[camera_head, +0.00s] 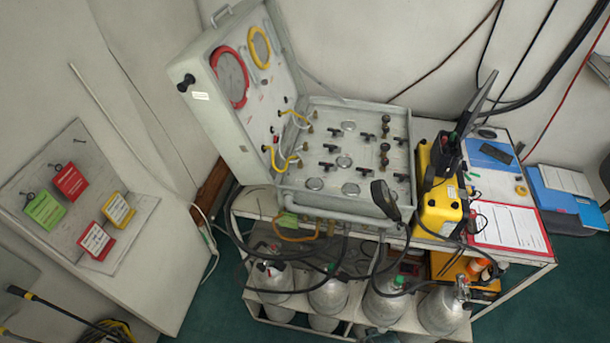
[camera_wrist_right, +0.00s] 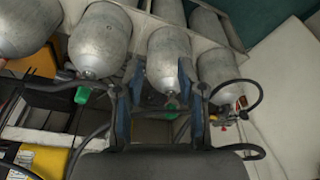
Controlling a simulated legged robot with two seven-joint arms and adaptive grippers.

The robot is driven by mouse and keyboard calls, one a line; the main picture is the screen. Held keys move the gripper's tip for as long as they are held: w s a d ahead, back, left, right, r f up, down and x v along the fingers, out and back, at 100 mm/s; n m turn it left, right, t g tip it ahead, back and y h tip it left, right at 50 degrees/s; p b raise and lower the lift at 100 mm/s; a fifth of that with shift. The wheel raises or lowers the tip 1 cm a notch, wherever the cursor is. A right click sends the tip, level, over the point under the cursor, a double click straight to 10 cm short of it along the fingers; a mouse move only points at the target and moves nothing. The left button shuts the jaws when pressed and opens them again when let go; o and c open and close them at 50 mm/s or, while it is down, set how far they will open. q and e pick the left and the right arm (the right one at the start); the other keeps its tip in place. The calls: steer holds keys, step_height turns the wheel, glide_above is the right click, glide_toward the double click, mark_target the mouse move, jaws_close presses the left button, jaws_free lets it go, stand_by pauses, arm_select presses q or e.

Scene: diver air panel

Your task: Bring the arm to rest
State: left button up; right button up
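My right gripper (camera_wrist_right: 160,98) shows in the right wrist view, with its two dark, blue-sided fingers spread apart. Nothing is held between them. Grey metal cylinders (camera_wrist_right: 101,40) lie beyond the fingers in that view, and I cannot tell how far off they are. In the head view I cannot make out either gripper clearly. A small dark shape at the bottom edge there is too cut off to name. My left gripper is in neither view.
A white cart (camera_head: 527,262) carries an open grey air panel case (camera_head: 240,140), a yellow unit (camera_head: 440,205) and a red clipboard (camera_head: 508,226). Several cylinders (camera_head: 327,297) with hoses stand below. A tag board (camera_head: 140,215) stands left. Green floor (camera_head: 225,305) shows between.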

steer(key=s+f+g+b, duration=0.15)
steer(key=s+f, duration=0.25)
steer(key=f, duration=1)
steer(key=s+f+b, duration=0.3)
steer(key=f, duration=1)
steer(key=s+d+f+b, duration=0.3)
steer(key=s+f, duration=0.9)
steer(key=s, duration=0.2)
steer(key=shift+f, duration=0.35)
steer(key=shift+s+a+g, duration=0.1)
steer(key=shift+a+g, duration=0.05)
steer(key=shift+g, duration=0.1)
steer(key=shift+c, duration=0.2)
